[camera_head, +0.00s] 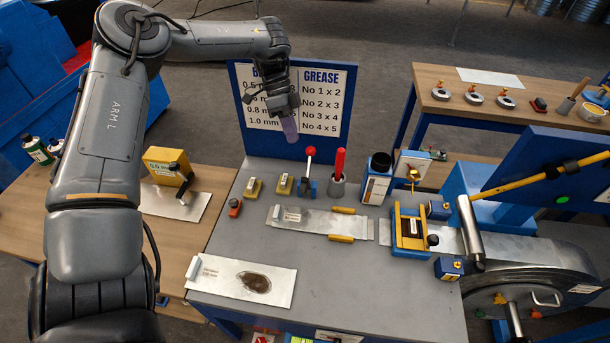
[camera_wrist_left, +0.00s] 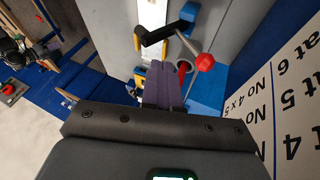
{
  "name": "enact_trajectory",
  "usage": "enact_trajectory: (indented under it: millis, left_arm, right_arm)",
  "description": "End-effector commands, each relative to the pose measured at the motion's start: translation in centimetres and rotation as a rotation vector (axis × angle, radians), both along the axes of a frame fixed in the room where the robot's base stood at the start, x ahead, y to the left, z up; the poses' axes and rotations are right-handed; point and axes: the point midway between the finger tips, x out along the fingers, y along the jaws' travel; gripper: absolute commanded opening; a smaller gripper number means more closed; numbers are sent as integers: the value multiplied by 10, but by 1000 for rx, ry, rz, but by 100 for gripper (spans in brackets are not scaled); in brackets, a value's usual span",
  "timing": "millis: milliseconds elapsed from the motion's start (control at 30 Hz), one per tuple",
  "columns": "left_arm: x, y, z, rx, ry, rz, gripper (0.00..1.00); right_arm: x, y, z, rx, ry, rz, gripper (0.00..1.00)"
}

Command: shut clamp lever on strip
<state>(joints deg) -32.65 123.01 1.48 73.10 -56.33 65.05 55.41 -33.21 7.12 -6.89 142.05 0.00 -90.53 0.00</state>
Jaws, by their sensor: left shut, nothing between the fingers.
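The clamp lever (camera_head: 310,161) is a thin metal rod with a red ball knob, standing nearly upright on a small blue clamp (camera_head: 308,188) on the grey bench. In the left wrist view, the red knob (camera_wrist_left: 205,62) and a black clamp arm (camera_wrist_left: 163,33) show. The metal strip (camera_head: 312,220) lies flat in front of the clamp; whether the clamp touches it is unclear. My left gripper (camera_head: 289,130) is shut and empty, above and behind the lever. Its purple fingers (camera_wrist_left: 164,86) are apart from the knob in the wrist view. My right gripper is out of view.
A red-handled tool (camera_head: 340,163) stands in a holder right beside the clamp. Small yellow blocks (camera_head: 285,184) sit to its left. A blue board with a gauge chart (camera_head: 320,98) rises behind. A yellow-and-blue fixture (camera_head: 410,232) stands right. A stained sheet (camera_head: 243,281) lies in front.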

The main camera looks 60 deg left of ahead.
Motion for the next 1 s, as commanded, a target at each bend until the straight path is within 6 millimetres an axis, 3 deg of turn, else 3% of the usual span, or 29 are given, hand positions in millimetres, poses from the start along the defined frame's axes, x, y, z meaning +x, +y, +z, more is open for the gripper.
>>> enact_trajectory:
  millis: [133,667,1000]
  left_arm:
    - [2,-1,-7,9,-1,-5,0]
    - [1,-2,-11,6,0,-4,0]
    - [2,-22,-49,4,1,-6,0]
  right_arm:
    - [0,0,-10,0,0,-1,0]
    - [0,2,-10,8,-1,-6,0]
    - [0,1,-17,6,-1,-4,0]
